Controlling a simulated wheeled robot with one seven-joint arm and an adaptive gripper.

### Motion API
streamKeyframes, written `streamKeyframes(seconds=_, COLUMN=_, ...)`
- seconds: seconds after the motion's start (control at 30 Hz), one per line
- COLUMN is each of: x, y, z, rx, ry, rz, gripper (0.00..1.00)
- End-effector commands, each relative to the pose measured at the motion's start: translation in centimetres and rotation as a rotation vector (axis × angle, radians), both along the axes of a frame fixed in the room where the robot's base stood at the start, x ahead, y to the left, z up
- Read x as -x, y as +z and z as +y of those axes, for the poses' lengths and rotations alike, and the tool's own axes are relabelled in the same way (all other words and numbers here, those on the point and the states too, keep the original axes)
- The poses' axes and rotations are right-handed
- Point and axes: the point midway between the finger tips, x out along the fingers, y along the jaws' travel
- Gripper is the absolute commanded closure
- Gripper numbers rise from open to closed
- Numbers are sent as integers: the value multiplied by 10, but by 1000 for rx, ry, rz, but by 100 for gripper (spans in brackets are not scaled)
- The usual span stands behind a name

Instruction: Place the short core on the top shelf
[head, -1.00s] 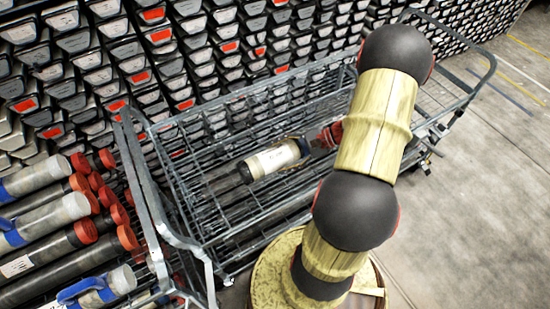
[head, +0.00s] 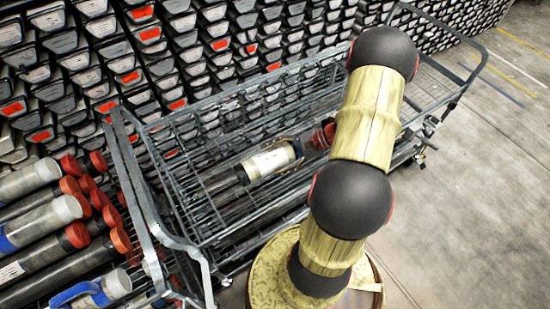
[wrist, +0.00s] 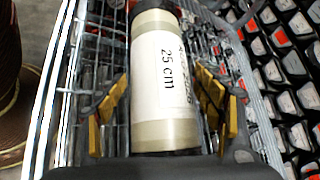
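The short core is a pale tube with a white label and a black far end, and it shows in the head view (head: 270,160). In the wrist view (wrist: 165,70) its label reads "25 cm" and it points away from me. My gripper (wrist: 161,88) has its yellow-padded fingers on both sides of the tube, with the tips close against it. It holds the tube near its right end in the head view, lying lengthwise over the wire mesh of the trolley (head: 160,180). I cannot tell whether the tube touches the mesh.
Larger tubes with orange caps (head: 120,240) are stacked at the left, beyond the trolley's end rail (head: 135,175). A wall of core trays (head: 190,50) stands behind the trolley. Bare concrete floor (head: 470,210) lies open at the right.

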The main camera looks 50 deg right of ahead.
Motion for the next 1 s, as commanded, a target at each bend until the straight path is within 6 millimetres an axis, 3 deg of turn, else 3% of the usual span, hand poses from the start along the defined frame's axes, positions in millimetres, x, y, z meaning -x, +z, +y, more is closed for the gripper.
streamKeyframes(seconds=0.23, x=0, y=0, z=0, rx=0, ry=0, rz=0, gripper=17)
streamKeyframes(seconds=0.6, x=1, y=3, z=-1, rx=1, ry=-1, rz=0, gripper=17)
streamKeyframes(seconds=1.0, x=40, y=41, z=-47, rx=2, ry=-4, rz=-1, gripper=17)
